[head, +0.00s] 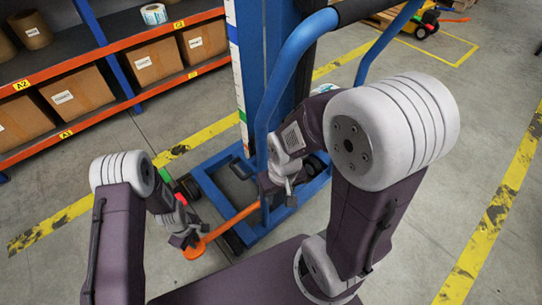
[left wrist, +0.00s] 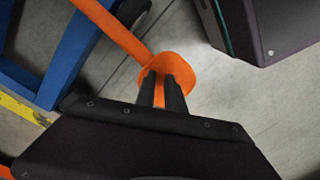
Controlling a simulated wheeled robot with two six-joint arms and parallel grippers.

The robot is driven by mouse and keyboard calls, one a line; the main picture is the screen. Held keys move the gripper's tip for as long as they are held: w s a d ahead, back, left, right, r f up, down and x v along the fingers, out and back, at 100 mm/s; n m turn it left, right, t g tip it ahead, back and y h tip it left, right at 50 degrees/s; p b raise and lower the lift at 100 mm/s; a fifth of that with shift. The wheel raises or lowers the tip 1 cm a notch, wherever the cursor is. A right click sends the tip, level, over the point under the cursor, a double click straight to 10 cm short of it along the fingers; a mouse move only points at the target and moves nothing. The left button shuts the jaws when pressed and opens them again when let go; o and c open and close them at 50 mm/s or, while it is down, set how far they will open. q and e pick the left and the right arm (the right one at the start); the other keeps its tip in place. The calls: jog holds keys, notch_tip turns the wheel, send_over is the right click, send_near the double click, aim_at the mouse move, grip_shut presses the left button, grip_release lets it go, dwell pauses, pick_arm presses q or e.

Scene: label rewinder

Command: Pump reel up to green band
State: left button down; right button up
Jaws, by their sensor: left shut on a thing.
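The blue lift (head: 262,75) stands in the middle of the head view. A pale scale strip (head: 237,62) with a green band (head: 242,116) runs down its mast. An orange pump lever (head: 232,220) reaches from the lift's base towards me and ends in a round orange pad. My left gripper (head: 194,241) is shut on the lever's end; in the left wrist view, its two dark fingers (left wrist: 161,88) close on the orange pad (left wrist: 178,68). My right gripper (head: 290,192) is beside the lift's blue handle tube; its jaws are too small to read. I cannot make out a reel on the lift.
An orange and blue shelf (head: 100,55) with cardboard boxes (head: 155,62) and a white label roll (head: 154,14) stands at the left. Yellow floor stripes (head: 55,222) mark the grey floor. A yellow wheeled thing (head: 424,25) stands at the back right. The floor at right is clear.

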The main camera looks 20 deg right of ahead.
pick_arm(q)
notch_tip(320, 180, down, 10)
jog(key=b, duration=0.6)
notch_tip(320, 180, up, 17)
jog(key=p, duration=1.8)
jog(key=shift+r, duration=0.2)
dwell(2.2)
jog(key=shift+f, duration=0.1)
